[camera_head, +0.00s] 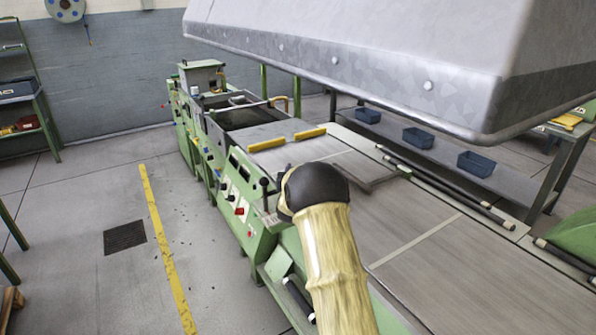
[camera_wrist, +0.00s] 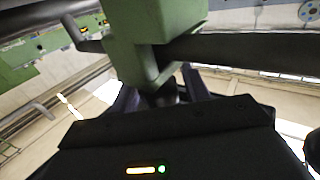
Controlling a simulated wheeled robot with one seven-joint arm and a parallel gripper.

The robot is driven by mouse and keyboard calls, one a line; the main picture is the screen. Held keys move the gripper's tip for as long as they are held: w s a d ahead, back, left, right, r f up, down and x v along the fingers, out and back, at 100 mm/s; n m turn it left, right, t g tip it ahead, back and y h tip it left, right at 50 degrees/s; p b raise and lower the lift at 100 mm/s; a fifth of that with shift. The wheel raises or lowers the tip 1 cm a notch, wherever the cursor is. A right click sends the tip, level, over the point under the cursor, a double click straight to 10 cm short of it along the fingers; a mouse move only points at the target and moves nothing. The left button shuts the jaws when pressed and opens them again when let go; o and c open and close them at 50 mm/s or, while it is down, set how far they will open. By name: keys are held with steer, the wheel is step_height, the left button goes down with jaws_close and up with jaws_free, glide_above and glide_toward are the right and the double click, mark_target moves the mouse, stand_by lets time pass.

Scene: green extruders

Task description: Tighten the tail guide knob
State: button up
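In the wrist view a dark, round-looking part, probably the tail guide knob (camera_wrist: 163,95), sits under a green block (camera_wrist: 150,45). A thick dark bar (camera_wrist: 245,48) runs out from the block to the right. My gripper (camera_wrist: 160,82) has its two dark fingers apart, one on each side of this part. A gap shows at the right finger; contact on the left is unclear. My gripper's dark body covers the lower middle of the view. In the head view my arm hides the gripper, and I cannot make out the knob there.
The green extruder line (camera_head: 240,200) runs away to the back left, with a grey hood (camera_head: 370,60) overhead. Blue bins (camera_head: 418,138) stand on a shelf at the right. Open floor with a yellow stripe (camera_head: 165,250) lies left of the machine.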

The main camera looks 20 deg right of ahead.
steer(key=shift+o, duration=0.7)
steer(key=shift+s+a, duration=0.1)
steer(key=shift+s, duration=0.05)
steer(key=b+v, duration=0.3)
steer(key=v, duration=1.4)
